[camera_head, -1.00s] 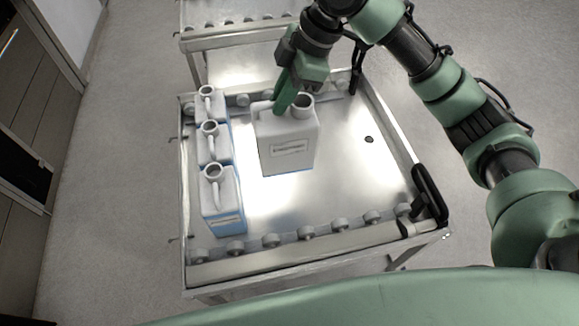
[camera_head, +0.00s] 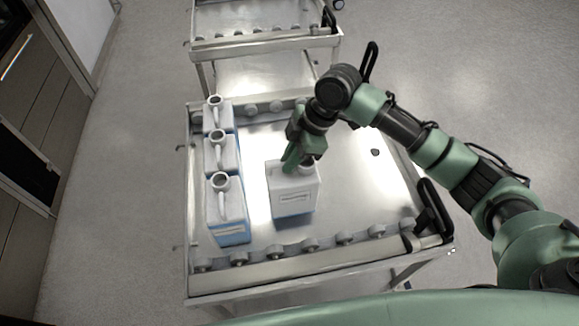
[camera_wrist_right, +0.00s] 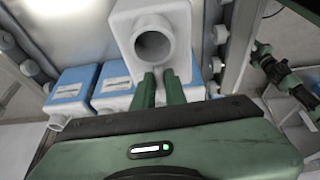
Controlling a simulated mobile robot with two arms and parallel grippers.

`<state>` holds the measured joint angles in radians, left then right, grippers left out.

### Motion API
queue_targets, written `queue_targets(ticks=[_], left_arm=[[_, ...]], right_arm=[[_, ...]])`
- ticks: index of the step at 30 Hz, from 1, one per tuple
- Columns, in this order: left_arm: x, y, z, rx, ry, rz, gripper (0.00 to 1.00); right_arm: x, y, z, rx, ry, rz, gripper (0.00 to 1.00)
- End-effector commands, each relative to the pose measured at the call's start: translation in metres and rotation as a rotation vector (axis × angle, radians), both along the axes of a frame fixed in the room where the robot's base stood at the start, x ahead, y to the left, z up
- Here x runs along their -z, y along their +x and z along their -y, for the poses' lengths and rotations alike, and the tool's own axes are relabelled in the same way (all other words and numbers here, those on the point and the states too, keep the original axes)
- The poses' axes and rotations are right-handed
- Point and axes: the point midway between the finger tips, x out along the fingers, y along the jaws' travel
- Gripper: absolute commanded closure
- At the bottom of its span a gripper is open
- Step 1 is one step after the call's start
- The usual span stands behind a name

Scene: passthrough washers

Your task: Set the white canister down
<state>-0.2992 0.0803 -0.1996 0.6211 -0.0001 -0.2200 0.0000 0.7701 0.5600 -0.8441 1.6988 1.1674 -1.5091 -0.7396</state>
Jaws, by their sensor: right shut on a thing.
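The white canister (camera_head: 292,190) is upright at the metal cart's surface, right of a row of similar canisters. Its lower edge shows blue. I cannot tell for sure whether its base touches the cart. My right gripper (camera_head: 292,160) is above it and shut on its top handle, which the fingers partly hide. In the right wrist view the canister's round open spout (camera_wrist_right: 153,47) faces the camera, just beyond the two green fingers (camera_wrist_right: 160,88). My left gripper is not in view.
Three white-and-blue canisters (camera_head: 228,207) stand in a row along the cart's left side. The metal cart (camera_head: 350,195) has rollers along its near edge and a black handle (camera_head: 433,208) at its near right corner. Another cart (camera_head: 265,45) stands behind.

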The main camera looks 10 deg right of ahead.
Motion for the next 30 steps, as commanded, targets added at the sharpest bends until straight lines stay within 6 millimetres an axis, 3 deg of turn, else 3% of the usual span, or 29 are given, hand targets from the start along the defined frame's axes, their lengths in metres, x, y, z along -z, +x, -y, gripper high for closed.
queue_targets(ticks=[9,20,21,22,30], left_arm=[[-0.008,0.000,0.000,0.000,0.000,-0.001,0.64],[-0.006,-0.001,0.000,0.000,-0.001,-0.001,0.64],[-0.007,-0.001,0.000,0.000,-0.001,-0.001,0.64],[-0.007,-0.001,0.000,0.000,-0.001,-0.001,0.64],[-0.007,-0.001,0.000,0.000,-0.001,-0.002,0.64]], right_arm=[[0.039,-0.001,-0.001,0.000,0.001,-0.001,1.00],[0.044,0.000,-0.001,-0.001,0.002,0.001,1.00],[0.044,0.000,0.000,0.000,0.001,0.000,0.76],[0.044,0.000,0.000,-0.001,0.000,0.000,0.68],[0.043,0.000,0.000,0.000,0.000,0.000,0.66]])
